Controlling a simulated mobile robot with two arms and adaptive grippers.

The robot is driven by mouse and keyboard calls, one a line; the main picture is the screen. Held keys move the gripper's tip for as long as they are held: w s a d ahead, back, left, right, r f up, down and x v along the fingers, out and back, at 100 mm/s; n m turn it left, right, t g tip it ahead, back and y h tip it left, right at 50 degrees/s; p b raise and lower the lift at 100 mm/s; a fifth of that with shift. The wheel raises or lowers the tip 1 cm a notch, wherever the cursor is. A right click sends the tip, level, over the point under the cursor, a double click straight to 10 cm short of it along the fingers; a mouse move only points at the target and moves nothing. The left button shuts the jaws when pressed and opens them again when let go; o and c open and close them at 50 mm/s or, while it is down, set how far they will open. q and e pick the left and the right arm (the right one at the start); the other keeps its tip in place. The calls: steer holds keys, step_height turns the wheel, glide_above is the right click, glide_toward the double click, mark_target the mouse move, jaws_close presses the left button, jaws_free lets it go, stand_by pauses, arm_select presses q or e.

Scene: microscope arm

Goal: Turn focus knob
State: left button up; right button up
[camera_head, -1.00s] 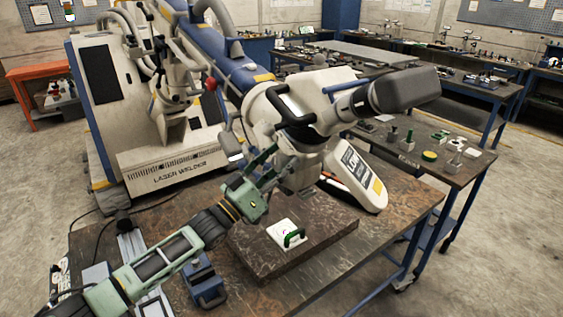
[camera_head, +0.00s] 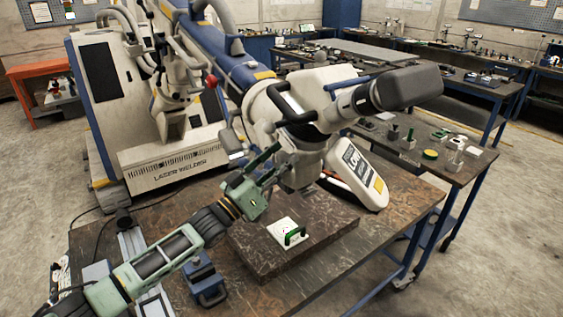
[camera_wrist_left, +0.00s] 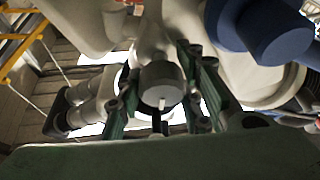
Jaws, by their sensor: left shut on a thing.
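The microscope head (camera_head: 300,105) of the laser welder hangs on its arm above the table, with a dark eyepiece end (camera_head: 405,88) pointing right. My left gripper (camera_head: 276,168) reaches up from the lower left to the near left side of the head. In the left wrist view, a round grey knob (camera_wrist_left: 162,84) with a white mark sits between the green fingers of the left gripper (camera_wrist_left: 162,98). The fingers are shut on it, one on each side. In the head view the knob is hidden by the fingers. My right gripper is not in view.
A dark stone slab (camera_head: 315,252) on the table (camera_head: 395,215) carries a white plate with a green handle (camera_head: 295,236). A white and grey device (camera_head: 355,178) stands behind it. A blue clamp (camera_head: 205,282) is beside my left forearm.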

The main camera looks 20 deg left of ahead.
arm_select(q)
steer(key=shift+d, duration=0.1)
steer(key=m+h+b, duration=0.1)
steer(key=m+b, duration=0.1)
steer(key=m+g+h+b, duration=0.1)
steer(key=m+b, duration=0.1)
steer(key=shift+f, duration=0.2)
steer(key=m+g+b, duration=0.1)
steer(key=m, duration=0.1)
steer(key=m+g+h+b, duration=0.1)
steer(key=m, duration=0.1)
steer(key=shift+h+b, duration=0.3)
steer(key=shift+s+m+g+b, duration=0.1)
steer(key=shift+m+g+b, duration=0.25)
steer(key=shift+m, duration=0.75)
steer(key=shift+d+h, duration=0.1)
steer(key=shift+h, duration=0.2)
steer(key=o, duration=0.8)
steer(key=shift+o, duration=1.1)
steer(key=shift+r, duration=0.1)
